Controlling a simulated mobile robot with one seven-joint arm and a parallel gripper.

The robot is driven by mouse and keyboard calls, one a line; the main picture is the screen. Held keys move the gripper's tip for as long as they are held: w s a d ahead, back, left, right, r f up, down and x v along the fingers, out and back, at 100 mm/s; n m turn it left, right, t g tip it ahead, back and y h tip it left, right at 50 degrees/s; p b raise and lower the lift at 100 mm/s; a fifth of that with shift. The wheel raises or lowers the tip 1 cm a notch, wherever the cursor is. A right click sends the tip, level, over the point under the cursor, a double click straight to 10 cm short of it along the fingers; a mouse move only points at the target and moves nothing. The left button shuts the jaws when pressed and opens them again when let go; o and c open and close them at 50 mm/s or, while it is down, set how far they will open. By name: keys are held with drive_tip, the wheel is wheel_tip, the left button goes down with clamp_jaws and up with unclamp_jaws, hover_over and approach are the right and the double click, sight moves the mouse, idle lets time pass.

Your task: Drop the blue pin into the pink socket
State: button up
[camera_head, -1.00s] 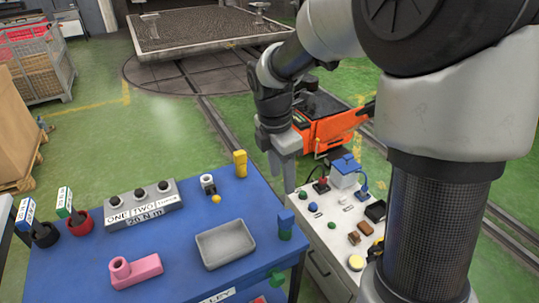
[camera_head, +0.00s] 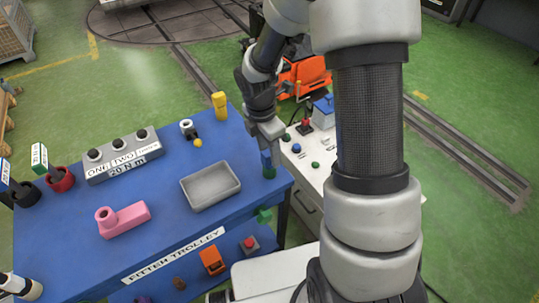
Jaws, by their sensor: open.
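The blue pin (camera_head: 266,160) stands upright on a small green base (camera_head: 269,173) at the right edge of the blue trolley top. My gripper (camera_head: 267,146) is open and points down at the top of the pin. Its fingers overlap the pin's upper end in this view, and I cannot tell whether they touch it. The pink socket (camera_head: 128,216) lies at the front left of the trolley top, with its round raised opening at its left end, well apart from the gripper.
A grey tray (camera_head: 211,199) sits between the pin and the pink socket. A grey block with knobs (camera_head: 125,170), a yellow object (camera_head: 219,104) and red and black cups (camera_head: 60,179) stand behind and left. A white control console (camera_head: 315,148) adjoins on the right.

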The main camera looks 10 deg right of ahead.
drive_tip(key=shift+d+f, duration=0.1)
drive_tip(key=shift+f, duration=0.8)
drive_tip(key=c, duration=1.1)
